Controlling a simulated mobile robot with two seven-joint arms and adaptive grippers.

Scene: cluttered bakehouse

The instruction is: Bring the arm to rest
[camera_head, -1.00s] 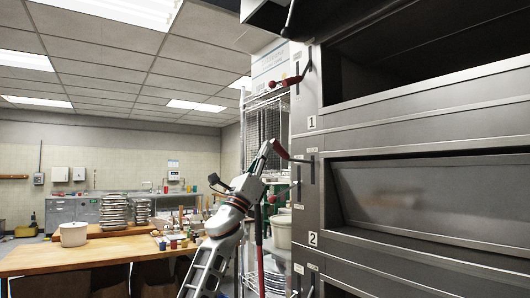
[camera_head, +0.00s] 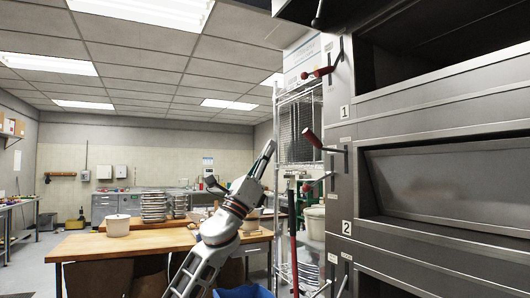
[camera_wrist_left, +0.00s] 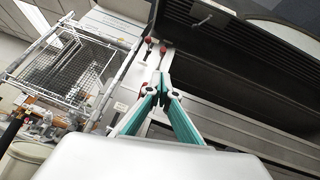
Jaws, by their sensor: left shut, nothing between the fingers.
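My left arm rises from the bottom of the head view, and its gripper (camera_head: 266,150) points up and to the right. The gripper is shut with nothing in it. In the left wrist view the two green-lined fingers (camera_wrist_left: 163,88) meet at their tips. In the head view the gripper shows left of the oven's red-handled lever (camera_head: 312,138), with a gap between them in the picture. My right gripper does not show in either view.
A steel deck oven (camera_head: 430,170) fills the right side. A wire rack (camera_head: 296,125) stands beside it. A wooden table (camera_head: 85,246) with a white pot (camera_head: 118,226) and stacked trays (camera_head: 154,207) stands at the left. A blue bin (camera_head: 243,292) is low at the bottom.

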